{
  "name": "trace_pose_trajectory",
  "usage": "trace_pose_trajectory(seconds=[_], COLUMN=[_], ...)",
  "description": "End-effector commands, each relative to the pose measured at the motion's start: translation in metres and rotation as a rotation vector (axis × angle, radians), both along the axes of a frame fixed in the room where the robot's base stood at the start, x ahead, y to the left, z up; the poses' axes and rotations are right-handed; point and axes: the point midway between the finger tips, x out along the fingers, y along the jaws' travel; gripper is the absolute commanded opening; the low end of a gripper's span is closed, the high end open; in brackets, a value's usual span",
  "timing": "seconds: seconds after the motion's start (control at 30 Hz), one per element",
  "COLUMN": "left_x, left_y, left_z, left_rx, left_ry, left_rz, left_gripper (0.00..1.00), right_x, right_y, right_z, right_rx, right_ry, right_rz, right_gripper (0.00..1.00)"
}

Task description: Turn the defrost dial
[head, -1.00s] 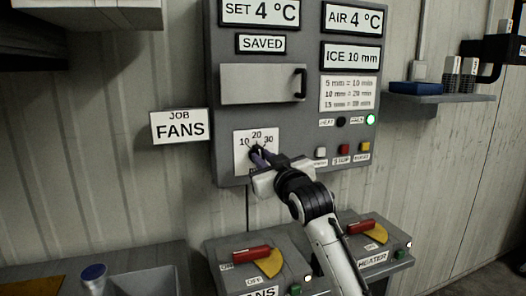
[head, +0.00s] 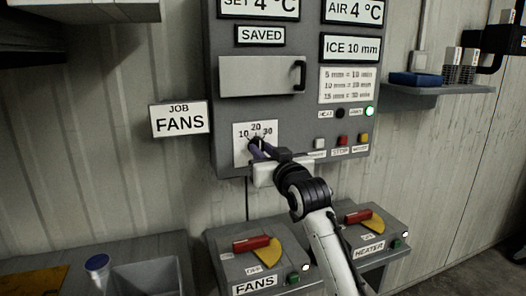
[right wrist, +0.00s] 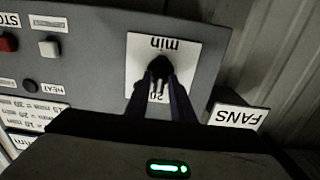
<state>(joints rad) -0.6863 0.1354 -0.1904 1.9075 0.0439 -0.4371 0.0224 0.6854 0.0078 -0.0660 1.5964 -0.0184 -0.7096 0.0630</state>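The defrost dial is a small dark knob (right wrist: 159,66) on a white plate (head: 242,153) marked 10, 20, 30, low on the grey control panel. My right gripper (head: 258,146) reaches up to it from the lower right. In the right wrist view, seen upside down, the two dark fingers (right wrist: 159,80) close on either side of the knob and appear to touch it. The fingers hide part of the knob and scale, so its exact setting cannot be told. My left gripper is out of view.
Buttons (head: 341,141) sit just right of the dial. A handled drawer front (head: 262,76) is above. Below stand the FANS switch box (head: 230,270) and the HEATER switch box (head: 345,238). The JOB FANS sign (head: 180,120) is left. A shelf (head: 440,90) is right.

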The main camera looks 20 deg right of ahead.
Motion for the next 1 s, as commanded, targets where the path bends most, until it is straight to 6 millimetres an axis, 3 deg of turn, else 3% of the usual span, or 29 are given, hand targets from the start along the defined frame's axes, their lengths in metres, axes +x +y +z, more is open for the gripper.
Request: trace_pose_trajectory(seconds=[0.47, 1.0], left_x=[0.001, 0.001], left_y=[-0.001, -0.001], left_z=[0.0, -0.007], left_rx=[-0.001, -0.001], left_ry=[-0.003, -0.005], left_rz=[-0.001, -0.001], left_gripper=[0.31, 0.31], right_x=[-0.007, -0.093], right_y=[0.0, -0.003], right_z=[-0.001, -0.001], right_rx=[-0.001, -0.001], right_ry=[0.001, 0.0], right_rz=[0.0, 0.0], right_gripper=[0.33, 0.33])
